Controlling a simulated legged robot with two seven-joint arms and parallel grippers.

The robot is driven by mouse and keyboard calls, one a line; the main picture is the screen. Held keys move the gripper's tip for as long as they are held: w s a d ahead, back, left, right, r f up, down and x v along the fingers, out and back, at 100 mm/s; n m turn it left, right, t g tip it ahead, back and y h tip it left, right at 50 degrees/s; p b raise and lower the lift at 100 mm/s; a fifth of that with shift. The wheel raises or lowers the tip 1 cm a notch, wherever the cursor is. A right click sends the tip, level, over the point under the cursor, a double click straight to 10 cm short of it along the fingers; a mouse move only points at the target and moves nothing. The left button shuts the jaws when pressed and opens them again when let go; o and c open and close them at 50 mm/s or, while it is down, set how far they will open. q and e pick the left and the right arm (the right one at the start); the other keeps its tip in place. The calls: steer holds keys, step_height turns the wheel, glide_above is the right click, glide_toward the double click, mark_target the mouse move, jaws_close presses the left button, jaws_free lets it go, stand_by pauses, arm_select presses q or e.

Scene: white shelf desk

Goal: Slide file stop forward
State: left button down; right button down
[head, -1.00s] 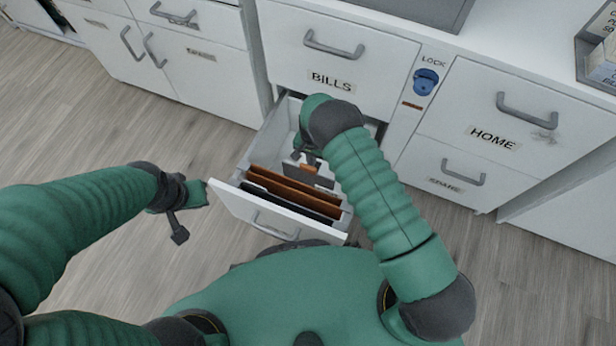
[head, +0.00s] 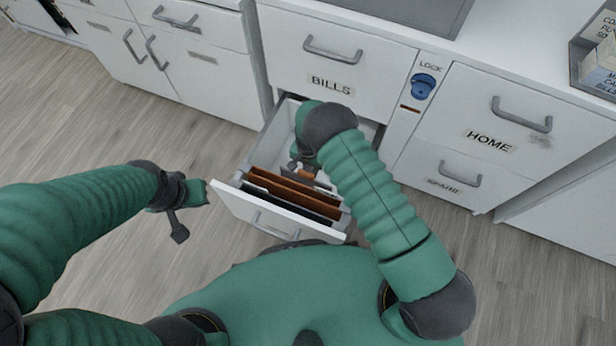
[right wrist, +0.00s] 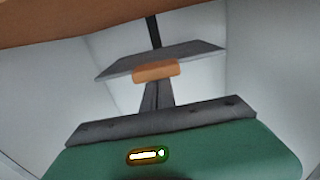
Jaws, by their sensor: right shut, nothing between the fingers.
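The file stop is a grey plate with an orange tab (right wrist: 155,70), seen in the right wrist view inside the open drawer. In the head view its orange tab (head: 307,174) shows just behind the brown folders, partly hidden by my right arm. My right gripper (head: 297,162) reaches down into the drawer behind the stop, shut and empty. In the right wrist view its dark fingers (right wrist: 157,94) end at the tab's lower edge; I cannot tell whether they touch. My left gripper (head: 182,210) hangs outside the drawer, left of it; its jaw state is unclear.
The open drawer's white front panel (head: 232,203) faces my body. Brown folders (head: 285,188) stand near that front. Closed drawers marked BILLS (head: 290,50) and HOME (head: 462,105) and a blue lock (head: 422,86) are above and right. The floor at left is clear.

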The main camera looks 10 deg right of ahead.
steer(key=shift+s+a+p, duration=1.8)
steer(key=shift+s+a, duration=0.2)
steer(key=shift+s, duration=0.95)
step_height(320, 180, up, 14)
steer(key=w+p, duration=0.1)
steer(key=p, duration=0.9)
steer(key=shift+w+d+p, duration=0.15)
steer(key=shift+d+p, duration=0.2)
steer(key=shift+d, duration=0.1)
steer(key=shift+r, duration=0.1)
